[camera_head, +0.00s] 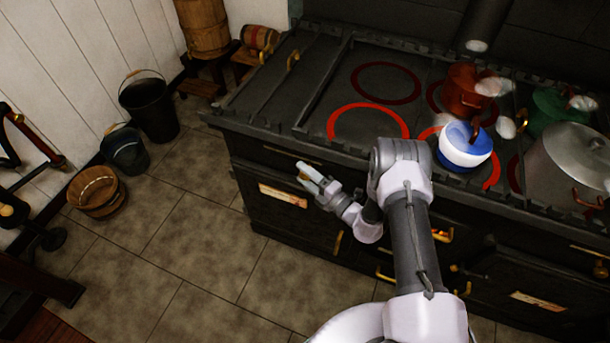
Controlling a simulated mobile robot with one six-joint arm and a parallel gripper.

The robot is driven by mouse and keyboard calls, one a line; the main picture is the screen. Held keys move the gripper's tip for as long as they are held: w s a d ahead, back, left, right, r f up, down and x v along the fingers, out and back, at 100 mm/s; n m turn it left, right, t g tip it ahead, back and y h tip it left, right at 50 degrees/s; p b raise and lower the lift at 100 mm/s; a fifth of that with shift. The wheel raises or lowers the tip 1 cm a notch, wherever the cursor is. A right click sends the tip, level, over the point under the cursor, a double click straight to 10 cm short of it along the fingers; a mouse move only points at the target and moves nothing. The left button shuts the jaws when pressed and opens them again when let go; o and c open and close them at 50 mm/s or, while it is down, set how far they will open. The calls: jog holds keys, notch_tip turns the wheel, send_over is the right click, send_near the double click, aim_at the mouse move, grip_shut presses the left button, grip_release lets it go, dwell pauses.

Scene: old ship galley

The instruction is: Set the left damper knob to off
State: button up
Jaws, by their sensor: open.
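The black stove (265,225) stands across the right and middle of the view. My gripper (301,173) is open in front of the stove's left front, below the top edge. A small brass-coloured piece shows between its fingertips; I cannot tell whether this is the left damper knob or whether the fingers touch it. No damper knob can be made out for certain, and its setting cannot be read. My arm hides part of the stove front.
The front-left burner (368,122) glows red. A blue and white pot (464,156), a red pot (465,88), a green pot (552,107) and a large steel pot (570,155) stand on the stove. Buckets stand at left; the tiled floor (200,245) before the stove is clear.

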grip_shut()
dwell(1.3)
